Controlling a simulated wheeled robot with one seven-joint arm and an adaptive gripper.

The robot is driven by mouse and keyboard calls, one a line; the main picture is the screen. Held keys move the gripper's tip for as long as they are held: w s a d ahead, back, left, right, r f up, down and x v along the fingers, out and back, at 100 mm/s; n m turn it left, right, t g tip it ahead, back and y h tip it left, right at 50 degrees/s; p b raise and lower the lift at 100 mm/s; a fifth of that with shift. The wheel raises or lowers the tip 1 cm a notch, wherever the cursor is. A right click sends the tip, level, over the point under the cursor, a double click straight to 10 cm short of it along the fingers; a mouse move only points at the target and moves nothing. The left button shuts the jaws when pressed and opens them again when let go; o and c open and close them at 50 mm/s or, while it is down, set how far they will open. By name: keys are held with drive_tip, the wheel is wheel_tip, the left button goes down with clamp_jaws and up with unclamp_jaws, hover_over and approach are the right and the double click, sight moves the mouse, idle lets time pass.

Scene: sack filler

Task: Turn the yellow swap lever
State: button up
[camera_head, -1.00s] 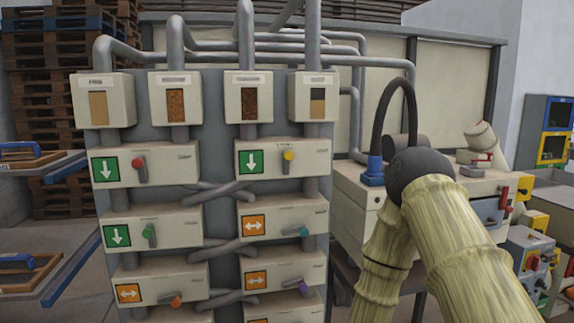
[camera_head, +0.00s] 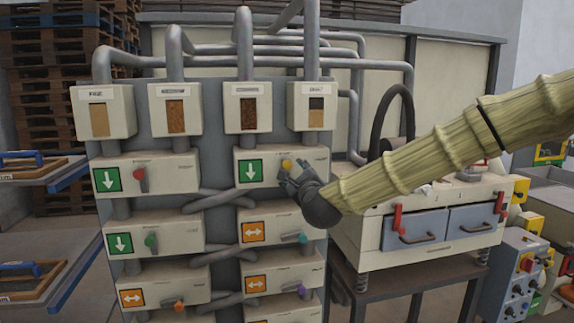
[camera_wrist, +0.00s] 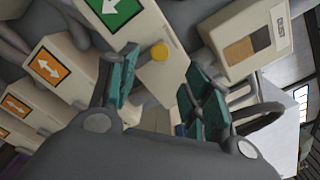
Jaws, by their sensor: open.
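The yellow swap lever (camera_head: 287,164) sits on the front of the upper right valve box (camera_head: 320,158), beside a green label with a white down arrow. In the wrist view its round yellow knob (camera_wrist: 159,51) shows between my two teal finger pads, beyond their tips. My gripper (camera_head: 290,180) is open and empty, just in front of that box at the lever. In the wrist view the fingers of my gripper (camera_wrist: 160,85) stand on both sides of the knob, with a gap. The lever's lower part is hidden by my gripper in the head view.
Other levers sit close by: red (camera_head: 139,175), green (camera_head: 151,243), teal (camera_head: 302,238), orange (camera_head: 178,305) and purple (camera_head: 301,290). Four-window hoppers and grey pipes stand above. A cream machine (camera_head: 440,225) with red handles stands right, under my arm.

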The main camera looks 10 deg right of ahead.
sight(287, 165)
drive_tip(key=w+p, duration=0.4)
drive_tip(key=w, duration=0.7)
drive_tip(key=shift+s, duration=0.1)
clamp_jaws()
